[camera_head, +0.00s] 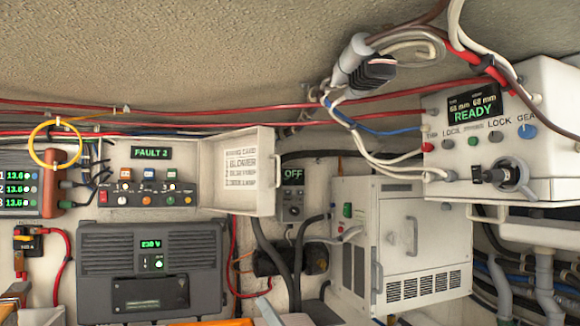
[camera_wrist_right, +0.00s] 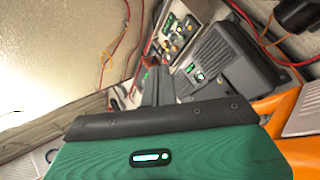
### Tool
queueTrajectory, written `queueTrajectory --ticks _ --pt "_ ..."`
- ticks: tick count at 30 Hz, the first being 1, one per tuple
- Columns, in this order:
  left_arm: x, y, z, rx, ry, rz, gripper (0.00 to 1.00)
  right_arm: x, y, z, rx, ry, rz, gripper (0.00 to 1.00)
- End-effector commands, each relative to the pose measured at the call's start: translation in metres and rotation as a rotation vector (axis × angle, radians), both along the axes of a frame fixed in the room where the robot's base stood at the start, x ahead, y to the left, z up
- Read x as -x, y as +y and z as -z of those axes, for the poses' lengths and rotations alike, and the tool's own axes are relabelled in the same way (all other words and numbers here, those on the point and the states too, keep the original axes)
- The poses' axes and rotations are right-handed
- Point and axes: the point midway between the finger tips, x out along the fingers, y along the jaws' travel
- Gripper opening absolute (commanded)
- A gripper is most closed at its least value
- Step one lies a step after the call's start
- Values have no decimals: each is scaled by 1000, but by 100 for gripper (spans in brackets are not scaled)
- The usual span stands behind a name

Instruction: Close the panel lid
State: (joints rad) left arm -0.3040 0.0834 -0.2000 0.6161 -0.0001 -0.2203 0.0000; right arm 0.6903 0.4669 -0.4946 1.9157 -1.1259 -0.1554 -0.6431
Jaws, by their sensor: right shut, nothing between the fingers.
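The panel (camera_head: 152,187) is a pale box with a green "FAULT 2" display, a red switch and rows of coloured buttons. Its lid (camera_head: 246,170) stands wide open to the right of the box, showing a printed card on its inner face. The panel's buttons also show in the right wrist view (camera_wrist_right: 179,38), with part of a pale lid-like surface (camera_wrist_right: 198,10) at the top edge. My right gripper (camera_wrist_right: 154,72) has its grey fingers together and empty. They appear in front of the meter module, apart from the lid. My left gripper is not in view.
A dark inverter (camera_head: 150,270) sits below the panel. A meter module (camera_head: 50,183) and a yellow cable loop (camera_head: 55,145) are at its left. An "OFF" control box (camera_head: 291,190) and a white cabinet (camera_head: 395,240) stand right of the lid. Red cables run above.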

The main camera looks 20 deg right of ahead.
Motion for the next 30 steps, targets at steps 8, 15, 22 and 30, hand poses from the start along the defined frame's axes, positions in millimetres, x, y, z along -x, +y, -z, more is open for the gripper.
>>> queueTrajectory --ticks 8,15,22,30 --pt "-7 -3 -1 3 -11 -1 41 -7 30 -82 578 -364 141 0" --pt "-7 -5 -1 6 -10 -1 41 -25 22 -136 1074 -590 339 0" --pt "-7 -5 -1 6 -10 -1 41 -45 -28 -196 1541 -689 581 0" --pt "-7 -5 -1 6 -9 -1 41 -47 -113 -266 1961 -635 831 0"
